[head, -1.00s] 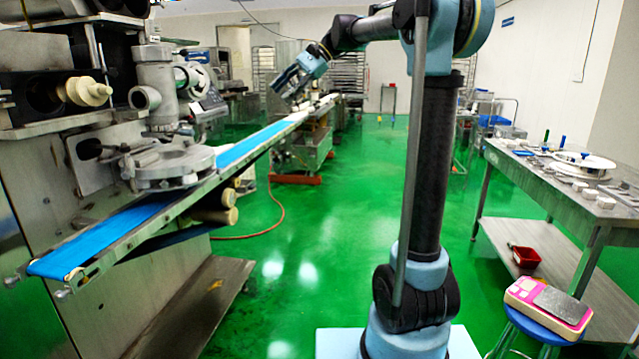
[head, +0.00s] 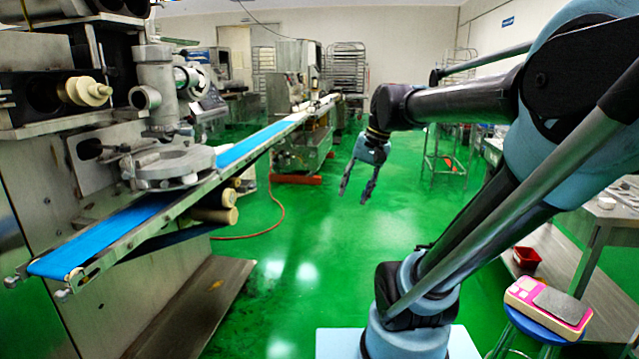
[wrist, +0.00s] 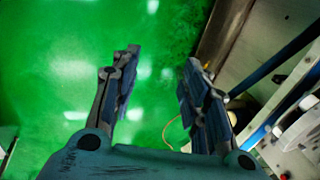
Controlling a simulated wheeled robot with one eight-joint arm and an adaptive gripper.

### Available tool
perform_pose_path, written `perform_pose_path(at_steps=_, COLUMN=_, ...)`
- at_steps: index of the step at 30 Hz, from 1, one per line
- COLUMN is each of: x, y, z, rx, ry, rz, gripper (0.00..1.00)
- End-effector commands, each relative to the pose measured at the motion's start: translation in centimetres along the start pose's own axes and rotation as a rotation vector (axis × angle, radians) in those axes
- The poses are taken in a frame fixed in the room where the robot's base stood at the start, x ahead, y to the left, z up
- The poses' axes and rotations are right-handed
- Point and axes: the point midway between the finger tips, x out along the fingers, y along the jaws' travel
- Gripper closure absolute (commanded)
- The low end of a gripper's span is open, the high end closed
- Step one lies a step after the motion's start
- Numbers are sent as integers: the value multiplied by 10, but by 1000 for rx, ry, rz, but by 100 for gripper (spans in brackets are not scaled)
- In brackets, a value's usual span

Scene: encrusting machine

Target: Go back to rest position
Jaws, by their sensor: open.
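My gripper (head: 356,194) hangs in the middle of the head view, fingers pointing down over the open green floor. It is open, with a clear gap between its two fingers and nothing held. In the wrist view my gripper (wrist: 160,70) shows both fingers apart with green floor between and beyond them. My arm reaches in from the right side of the head view and hides part of the steel table (head: 590,262) there.
The encrusting machine (head: 130,255) with its blue conveyor belt (head: 105,238) stands at the left. A pink scale (head: 548,303) sits on a blue stool at the lower right, near a red container (head: 527,257).

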Motion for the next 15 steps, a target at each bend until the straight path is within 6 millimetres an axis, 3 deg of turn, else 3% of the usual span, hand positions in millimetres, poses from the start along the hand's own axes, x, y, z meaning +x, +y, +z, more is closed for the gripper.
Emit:
perform_pose_path(at_steps=9, x=72, y=97, z=64, rx=-139, ry=80, rz=172, gripper=58)
perform_pose_path(at_steps=15, x=106, y=139, z=90, rx=-207, ry=106, rz=257, gripper=58)
